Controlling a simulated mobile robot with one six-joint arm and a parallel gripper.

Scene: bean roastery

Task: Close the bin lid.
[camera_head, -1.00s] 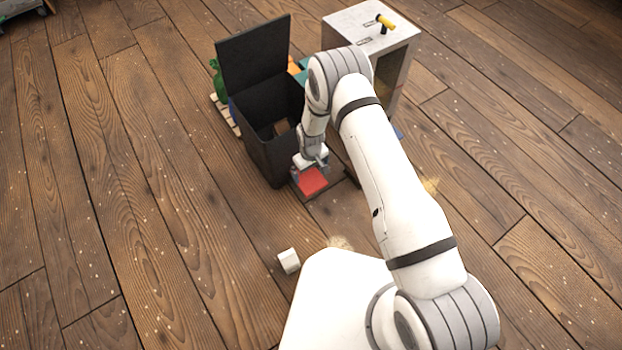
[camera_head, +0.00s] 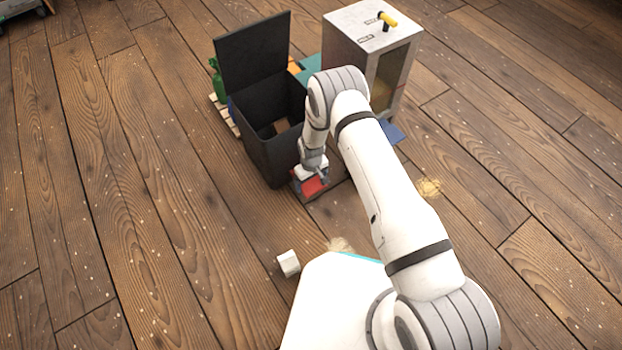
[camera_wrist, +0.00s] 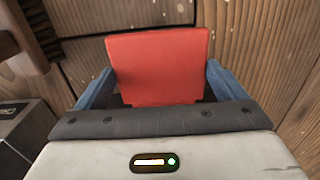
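The dark bin (camera_head: 268,152) stands on the floor left of my arm. Its lid (camera_head: 254,52) is open, standing upright at the bin's far side. A brown piece (camera_head: 281,126) shows inside the bin. My gripper (camera_head: 312,184) is low, just in front of the bin's right front corner, apart from the lid. In the wrist view, the blue fingers of my gripper (camera_wrist: 160,85) lie along both sides of a red block (camera_wrist: 158,62) and seem to grip it. The block's lower end is hidden by the gripper body.
A light cabinet (camera_head: 366,38) with a yellow-handled item (camera_head: 387,19) on top stands right of the bin. A green bottle (camera_head: 216,78) is behind the bin at left. A white block (camera_head: 288,262) lies near my base.

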